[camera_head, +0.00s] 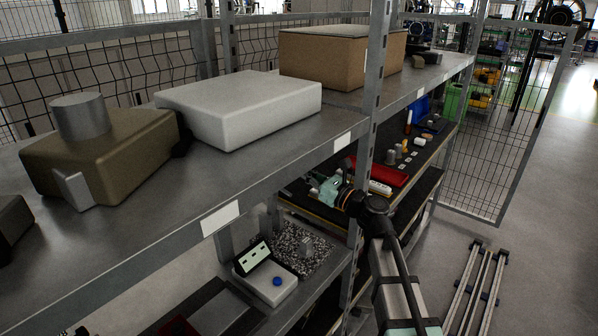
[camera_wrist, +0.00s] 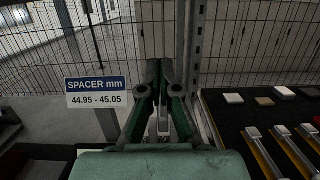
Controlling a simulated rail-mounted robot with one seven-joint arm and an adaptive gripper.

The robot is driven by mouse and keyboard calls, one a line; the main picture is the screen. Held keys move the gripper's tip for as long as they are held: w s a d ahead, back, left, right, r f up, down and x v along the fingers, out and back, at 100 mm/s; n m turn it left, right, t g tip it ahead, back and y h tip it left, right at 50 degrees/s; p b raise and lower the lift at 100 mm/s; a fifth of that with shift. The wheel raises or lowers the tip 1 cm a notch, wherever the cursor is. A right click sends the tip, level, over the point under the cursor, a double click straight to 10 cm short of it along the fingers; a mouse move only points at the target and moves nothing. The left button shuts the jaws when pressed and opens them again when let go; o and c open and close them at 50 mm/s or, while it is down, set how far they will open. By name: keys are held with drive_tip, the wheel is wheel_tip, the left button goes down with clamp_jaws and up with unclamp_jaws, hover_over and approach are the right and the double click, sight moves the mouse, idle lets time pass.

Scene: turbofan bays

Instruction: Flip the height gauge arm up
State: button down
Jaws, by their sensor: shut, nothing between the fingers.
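My gripper (camera_wrist: 160,66) is shut and empty in the wrist view, its two dark green fingers meeting at the tips. In the head view my gripper (camera_head: 322,188) is small, inside the shelf bay behind the front upright. A pale narrow metal part (camera_wrist: 163,125) shows between the finger bases; I cannot tell what it is. No height gauge arm can be clearly made out. A white unit with a tilted display (camera_head: 262,258) and a blue knob stands on the lower shelf, beside a speckled plate (camera_head: 308,262) bearing a grey block (camera_head: 306,244).
A sign reading "SPACER mm 44.95 - 45.05" (camera_wrist: 97,92) is left of the fingers. A metal upright (camera_wrist: 195,50) stands close behind them. A dark tray with metal bars (camera_wrist: 270,150) lies to the right. The upper shelf (camera_head: 130,235) carries boxes. A red tray (camera_head: 388,172) lies farther along.

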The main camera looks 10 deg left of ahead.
drive_tip(key=s+d+f+n+g+h, duration=0.1)
drive_tip(key=s+d+f+n+h, duration=0.2)
drive_tip(key=f, duration=0.7)
drive_tip(key=s+d+f+n+g+h, duration=0.25)
drive_tip(key=d+f+n, duration=0.25)
drive_tip(key=f, duration=0.4)
drive_tip(key=s+d+f+n+g+h, duration=0.1)
drive_tip(key=s+d+f+n+h, duration=0.25)
drive_tip(key=f, duration=0.65)
drive_tip(key=s+d+f+n+g+h, duration=0.2)
drive_tip(key=s+d+f+n+h, duration=0.35)
drive_tip(key=d+f, duration=0.45)
drive_tip(key=s+d+f+n+g+h, duration=0.2)
drive_tip(key=s+d+f+n+h, duration=0.35)
drive_tip(key=d, duration=0.75)
drive_tip(key=s+f+g+y+b, duration=0.1)
drive_tip(key=s+f+g+b, duration=0.5)
drive_tip(key=s+f, duration=2.1)
drive_tip(key=s+b, duration=0.1)
drive_tip(key=s, duration=0.3)
drive_tip(key=shift+s+f+g+y, duration=0.2)
drive_tip(key=shift+f+g+y, duration=0.05)
drive_tip(key=shift+g+y, duration=0.15)
